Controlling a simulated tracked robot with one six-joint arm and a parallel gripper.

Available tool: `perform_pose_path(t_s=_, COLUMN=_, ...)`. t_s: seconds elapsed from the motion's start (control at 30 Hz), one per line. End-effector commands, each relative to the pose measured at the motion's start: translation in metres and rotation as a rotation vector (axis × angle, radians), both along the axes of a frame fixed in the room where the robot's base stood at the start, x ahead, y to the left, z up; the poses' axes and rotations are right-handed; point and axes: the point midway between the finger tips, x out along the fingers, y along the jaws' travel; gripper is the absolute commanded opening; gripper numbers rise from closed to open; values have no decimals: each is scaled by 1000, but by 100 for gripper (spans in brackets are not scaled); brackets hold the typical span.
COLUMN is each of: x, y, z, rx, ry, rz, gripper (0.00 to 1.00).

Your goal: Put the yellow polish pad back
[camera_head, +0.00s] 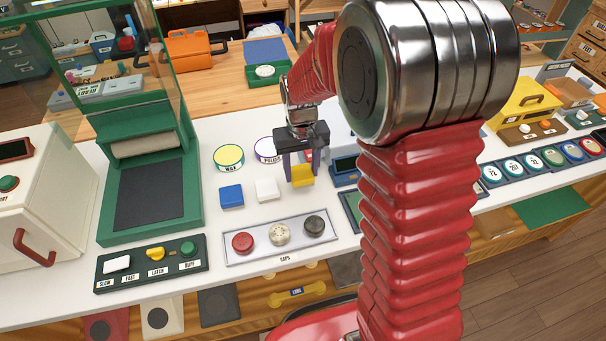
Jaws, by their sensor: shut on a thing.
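My gripper (303,172) is shut on the yellow polish pad (303,176), a small yellow block between its two fingers. It is over the white counter, to the right of a white pad (267,189) and a blue pad (231,196). Whether the yellow pad touches the counter or hangs just above it, I cannot tell. A round disc labelled POLISH (266,149) with a purple rim lies behind and left of my gripper, partly covered by it. A yellow disc labelled WAX (228,156) lies farther left.
A caps tray (262,255) with red, cream and dark caps lies in front of the pads. A green machine (186,218) with a black bed stands left. A switch panel (140,276) sits at the front left. My red arm hides much of the right side.

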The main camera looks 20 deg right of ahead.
Motion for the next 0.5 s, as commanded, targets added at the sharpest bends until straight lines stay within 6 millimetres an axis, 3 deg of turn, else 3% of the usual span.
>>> perform_pose_path(t_s=0.17, x=-1, y=0, z=-21, rx=0, ry=3, rz=1, gripper=27)
perform_pose_path(t_s=0.5, x=0, y=1, z=-24, rx=0, ry=0, rz=1, gripper=27)
